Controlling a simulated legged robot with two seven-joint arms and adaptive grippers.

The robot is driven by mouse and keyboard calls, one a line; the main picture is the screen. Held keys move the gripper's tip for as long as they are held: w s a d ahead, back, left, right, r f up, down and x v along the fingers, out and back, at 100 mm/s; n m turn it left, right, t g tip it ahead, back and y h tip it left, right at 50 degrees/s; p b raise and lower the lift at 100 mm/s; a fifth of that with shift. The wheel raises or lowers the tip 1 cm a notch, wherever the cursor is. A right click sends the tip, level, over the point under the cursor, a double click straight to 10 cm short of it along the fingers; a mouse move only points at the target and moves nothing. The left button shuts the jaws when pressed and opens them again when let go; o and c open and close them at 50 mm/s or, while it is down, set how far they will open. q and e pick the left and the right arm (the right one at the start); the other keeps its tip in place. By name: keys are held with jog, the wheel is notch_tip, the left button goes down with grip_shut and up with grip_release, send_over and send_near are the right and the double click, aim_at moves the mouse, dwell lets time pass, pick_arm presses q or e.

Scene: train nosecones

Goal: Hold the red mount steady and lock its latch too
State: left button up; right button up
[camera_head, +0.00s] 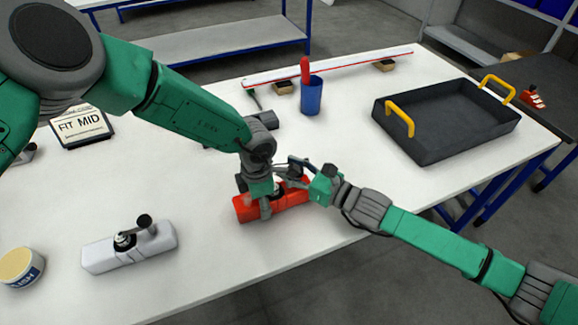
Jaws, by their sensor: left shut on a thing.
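The red mount (291,198) lies on the white table near its front edge, partly hidden by both grippers. My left gripper (266,206) reaches down from above onto its left half and is shut on the mount's body. My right gripper (299,173) comes in from the right, low over the mount's right half, close beside the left gripper. Its fingers overlap dark parts there, so I cannot tell whether it is open or shut. The red mount's latch is mostly hidden between the grippers, and its position is unclear.
A pale mount (100,256) with a black-knobbed lever stands at the front left, beside a tub (21,267). A sign (81,127) is farther back. A blue cup (311,97) with a red-handled tool and a black tray (445,134) stand behind. The table between the two mounts is clear.

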pick_arm(q)
jog(key=shift+d, duration=0.1)
pick_arm(e)
grip_shut()
jog(key=shift+a+n+g+y, duration=0.15)
jog(key=shift+n+g+y, duration=0.15)
jog(key=shift+g, duration=0.1)
jog(key=shift+r+n+g, duration=0.1)
jog(key=shift+n+g, duration=0.2)
jog(key=shift+g, duration=0.1)
jog(key=shift+s+a+n+g+y, duration=0.1)
jog(key=shift+s+n+g+y, duration=0.05)
jog(key=shift+n+g+y, duration=0.85)
jog(key=shift+s+n+g+y, duration=0.1)
jog(key=shift+n+g+y, duration=0.1)
jog(key=shift+n+g, duration=0.45)
jog(key=shift+s+n+g+y, duration=0.2)
jog(key=shift+n+g, duration=0.1)
jog(key=shift+g, duration=0.7)
jog(key=shift+s+n+g+y, duration=0.1)
jog(key=shift+n+g+y, duration=0.1)
jog(key=shift+n+g, duration=0.45)
jog(key=shift+g, duration=0.3)
pick_arm(q)
jog(key=shift+a, duration=0.2)
pick_arm(e)
jog(key=shift+f+g, duration=0.2)
jog(key=shift+g, duration=0.3)
